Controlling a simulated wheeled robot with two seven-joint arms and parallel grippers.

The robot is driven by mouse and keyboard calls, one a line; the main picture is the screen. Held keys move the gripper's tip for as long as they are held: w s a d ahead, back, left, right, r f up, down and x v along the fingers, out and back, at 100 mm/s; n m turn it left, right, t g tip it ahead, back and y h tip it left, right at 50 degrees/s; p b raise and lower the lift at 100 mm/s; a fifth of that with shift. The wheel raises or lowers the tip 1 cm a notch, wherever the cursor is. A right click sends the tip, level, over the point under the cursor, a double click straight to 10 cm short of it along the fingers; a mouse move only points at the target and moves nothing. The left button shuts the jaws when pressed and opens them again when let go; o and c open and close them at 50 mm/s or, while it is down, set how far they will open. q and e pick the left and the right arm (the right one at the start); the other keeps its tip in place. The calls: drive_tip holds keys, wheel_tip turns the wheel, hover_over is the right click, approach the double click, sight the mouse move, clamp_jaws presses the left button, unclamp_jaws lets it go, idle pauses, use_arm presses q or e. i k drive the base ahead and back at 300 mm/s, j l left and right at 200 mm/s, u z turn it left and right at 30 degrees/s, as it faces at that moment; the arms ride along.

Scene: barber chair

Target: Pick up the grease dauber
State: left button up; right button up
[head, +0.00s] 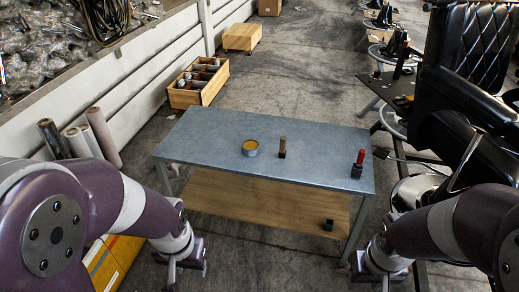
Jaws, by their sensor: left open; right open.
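A grey-topped table (215,125) stands in front of me in the head view. A small upright piece with a brown handle and dark lower end (282,148) stands near its middle. A similar piece with a red top and black lower end (358,164) stands near its right edge. I cannot tell for sure which is the grease dauber. A round tin with yellow-orange contents (250,148) stands left of the brown-handled piece. My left gripper (188,270) is open, low by the table's front left. My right gripper (382,275) is open, low by its front right. Both are apart from these objects.
A lower wooden shelf (260,205) holds a small black object (328,225). A black barber chair (460,90) is close on the right. Rolled tubes (90,140) stand at left. A wooden crate (198,82) is behind the table. Most of the tabletop is clear.

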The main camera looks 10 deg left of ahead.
sight(283, 151)
drive_tip(key=i+l+u, duration=0.1)
drive_tip(key=i+u, duration=0.4)
drive_tip(key=i+l+u, duration=0.3)
drive_tip(key=i+u, duration=0.15)
drive_tip(key=i+l+u, duration=0.5)
drive_tip(key=l+u, duration=0.25)
drive_tip(key=l, duration=0.2)
drive_tip(key=k+l+u, duration=0.25)
drive_tip(key=l, duration=0.2)
drive_tip(key=l+u, duration=0.25)
drive_tip(key=l, duration=0.15)
